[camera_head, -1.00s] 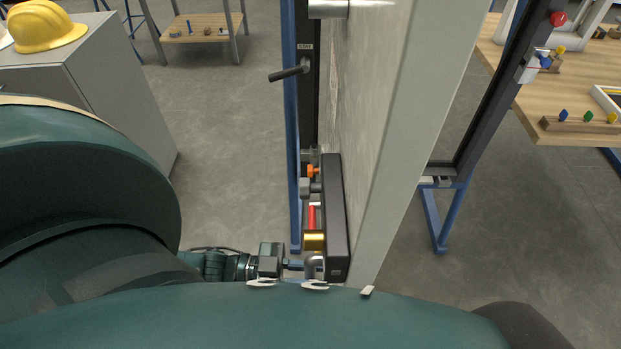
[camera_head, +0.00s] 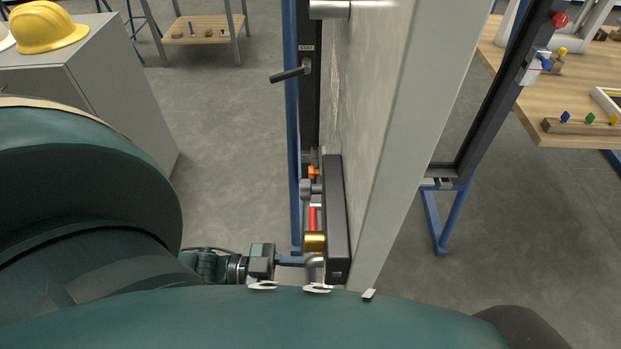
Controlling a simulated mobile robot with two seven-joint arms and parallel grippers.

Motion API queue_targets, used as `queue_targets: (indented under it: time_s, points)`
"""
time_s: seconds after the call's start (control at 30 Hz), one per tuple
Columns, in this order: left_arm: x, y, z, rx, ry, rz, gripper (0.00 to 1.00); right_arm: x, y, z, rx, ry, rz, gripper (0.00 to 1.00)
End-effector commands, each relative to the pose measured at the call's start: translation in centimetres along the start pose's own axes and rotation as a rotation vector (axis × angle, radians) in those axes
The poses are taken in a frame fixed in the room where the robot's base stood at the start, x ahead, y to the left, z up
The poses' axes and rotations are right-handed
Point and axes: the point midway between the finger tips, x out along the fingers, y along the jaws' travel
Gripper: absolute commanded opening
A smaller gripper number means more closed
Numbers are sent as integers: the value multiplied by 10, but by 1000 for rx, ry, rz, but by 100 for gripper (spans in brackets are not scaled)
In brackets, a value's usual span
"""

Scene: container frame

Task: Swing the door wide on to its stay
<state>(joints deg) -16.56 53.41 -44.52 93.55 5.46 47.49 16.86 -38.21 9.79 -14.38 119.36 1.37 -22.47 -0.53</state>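The door (camera_head: 372,110) is a pale slab seen nearly edge-on in the middle of the head view. A dark panel (camera_head: 336,225) on its near left side carries a gold knob (camera_head: 314,242), a red bar, an orange piece and a bent grey handle (camera_head: 315,262). A dark post with a STAY label (camera_head: 306,48) and a black lever (camera_head: 288,75) stands left of the door. My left gripper (camera_head: 296,261) points right, its fingertips beside the grey handle; contact and finger opening cannot be made out. My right gripper is not in view.
A dark frame upright (camera_head: 500,105) on blue legs stands right of the door, before a wooden table (camera_head: 545,118). A grey cabinet (camera_head: 110,85) with a yellow helmet (camera_head: 48,28) is at left. The floor between cabinet and post is clear. My arm covers the lower left.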

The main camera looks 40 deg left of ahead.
Motion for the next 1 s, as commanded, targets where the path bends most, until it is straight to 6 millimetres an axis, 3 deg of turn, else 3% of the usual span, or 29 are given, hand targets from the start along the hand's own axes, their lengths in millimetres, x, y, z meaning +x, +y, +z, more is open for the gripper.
queue_targets:
  time_s: [0.3, 0.5, 0.7, 1.0]
  points:
    - [-72, 1, 2, -3, -7, 1, 39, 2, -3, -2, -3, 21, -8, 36]
    - [-103, 1, 2, -2, -4, 0, 39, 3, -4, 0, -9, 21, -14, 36]
    - [-113, 0, 0, -1, -1, 0, 39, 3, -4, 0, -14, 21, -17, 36]
    - [-114, 0, 0, -1, -1, 0, 39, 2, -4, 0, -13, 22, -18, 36]
